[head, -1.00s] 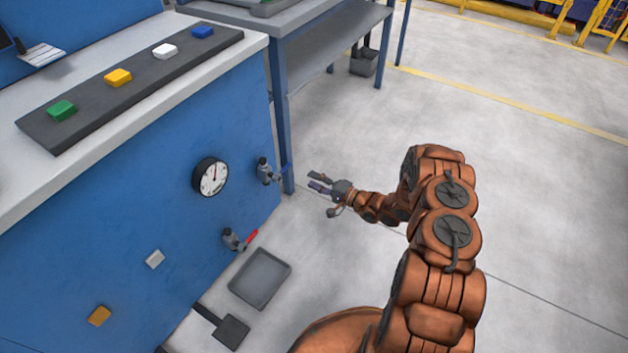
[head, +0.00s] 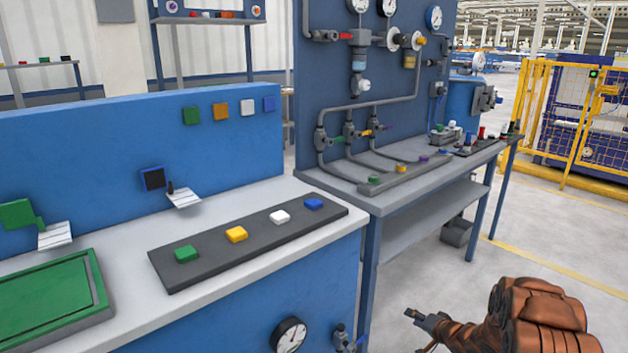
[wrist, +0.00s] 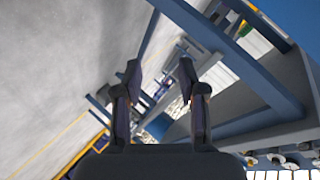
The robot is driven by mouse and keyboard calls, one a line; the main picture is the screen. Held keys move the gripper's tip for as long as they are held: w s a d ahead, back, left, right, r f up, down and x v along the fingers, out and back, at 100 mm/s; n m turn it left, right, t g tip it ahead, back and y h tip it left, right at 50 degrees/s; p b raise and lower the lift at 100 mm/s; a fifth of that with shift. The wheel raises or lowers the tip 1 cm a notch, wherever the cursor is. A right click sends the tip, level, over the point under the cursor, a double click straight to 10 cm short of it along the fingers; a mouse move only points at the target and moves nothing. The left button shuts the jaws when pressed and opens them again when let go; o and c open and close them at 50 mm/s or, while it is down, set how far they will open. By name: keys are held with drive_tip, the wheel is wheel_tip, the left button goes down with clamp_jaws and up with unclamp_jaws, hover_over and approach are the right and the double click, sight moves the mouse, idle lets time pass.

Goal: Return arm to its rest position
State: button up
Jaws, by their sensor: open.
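My gripper (head: 414,314) is at the lower right of the head view, at the end of my orange arm (head: 535,325). It is in free air over the grey floor, to the right of the blue workbench. In the wrist view my gripper (wrist: 158,85) has its two dark fingers spread apart with nothing between them. Behind the fingers in the wrist view are the blue legs and frame of a bench. Most of the arm's lower part is cut off by the picture edge.
The near bench (head: 330,240) has a dark strip (head: 215,255) with several coloured blocks. A gauge (head: 289,336) is on its front. A second table (head: 430,185) with pipes and valves stands behind. A yellow fence (head: 575,110) is at far right. Floor right of the benches is clear.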

drive_tip(key=s+d+r+n+g+h+p, duration=0.1)
drive_tip(key=s+d+r+h+p, duration=0.15)
drive_tip(key=r, duration=0.55)
drive_tip(key=s+d+r+g+h+p, duration=0.1)
drive_tip(key=s+r+g+h+p, duration=0.15)
drive_tip(key=r, duration=0.65)
drive_tip(key=s+d+r+n+h+p, duration=0.15)
drive_tip(key=s+r+p, duration=0.25)
drive_tip(key=r, duration=0.4)
drive_tip(key=s+a+r+g+p, duration=0.3)
drive_tip(key=s+a+r+p, duration=0.1)
drive_tip(key=s+r, duration=0.6)
drive_tip(key=s+a+r+g+p, duration=0.2)
drive_tip(key=s+a+r+p, duration=0.2)
drive_tip(key=s+r, duration=0.55)
drive_tip(key=s+a+r+n+g+p, duration=0.1)
drive_tip(key=s+a+r+p, duration=0.1)
drive_tip(key=s, duration=0.6)
drive_tip(key=s+a+r+n+g+y+p, duration=0.1)
drive_tip(key=s+a+r+n+g+p, duration=0.1)
drive_tip(key=s+a, duration=0.3)
drive_tip(key=s+a+r+n+g+y+p, duration=0.1)
drive_tip(key=s+a+r, duration=0.1)
drive_tip(key=s, duration=1)
drive_tip(key=shift+s+a+r+g+p, duration=0.25)
drive_tip(key=shift+s+a+g+p, duration=0.15)
drive_tip(key=shift+a, duration=0.5)
